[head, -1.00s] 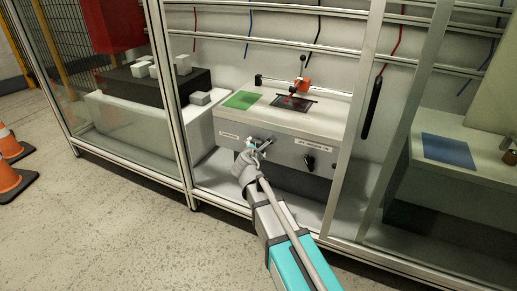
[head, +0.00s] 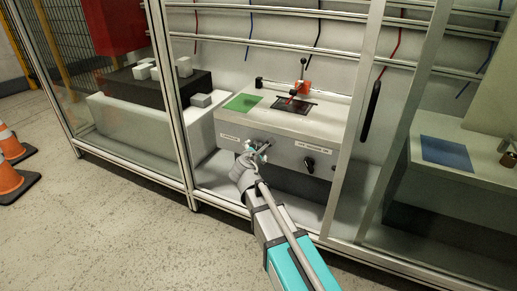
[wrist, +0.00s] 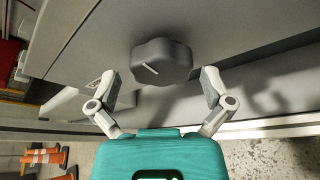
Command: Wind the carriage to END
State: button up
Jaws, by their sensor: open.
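My gripper (head: 257,152) is at the left part of the grey machine's front panel (head: 284,154). In the wrist view my gripper (wrist: 160,84) is open, with a finger on either side of a dark lobed knob (wrist: 162,60) bearing a white pointer line. I see gaps between the knob and both fingers, and nothing is held. In the head view my gripper hides this knob. A second black knob (head: 309,164) sits on the panel's right. On the machine top, a small orange-red block (head: 304,87), perhaps the carriage, stands by a dark slot plate (head: 296,106). END is not readable.
A green patch (head: 243,102) lies on the machine top. Aluminium frame posts (head: 357,110) stand on both sides of the bay, and a lower frame rail (head: 225,203) runs in front. Orange cones (head: 8,178) stand far left. The floor in front is clear.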

jog(key=s+a+r+n+h+p, duration=0.1)
jog(key=s+a+r+n+p, duration=0.1)
jog(key=s, duration=0.3)
jog(key=s+a+r+n+g+h+p, duration=0.1)
jog(key=s+a+r+n+p, duration=0.1)
jog(key=s, duration=0.3)
jog(key=shift+s+a+g+h+p, duration=0.2)
jog(key=shift+s+g+h+p, duration=0.1)
jog(key=shift+p, duration=0.3)
jog(key=shift+w, duration=0.2)
jog(key=b+x, duration=0.5)
jog(key=x, duration=0.8)
jog(key=shift+w+d+f, duration=0.1)
jog(key=shift+w, duration=0.15)
jog(key=c, duration=0.8)
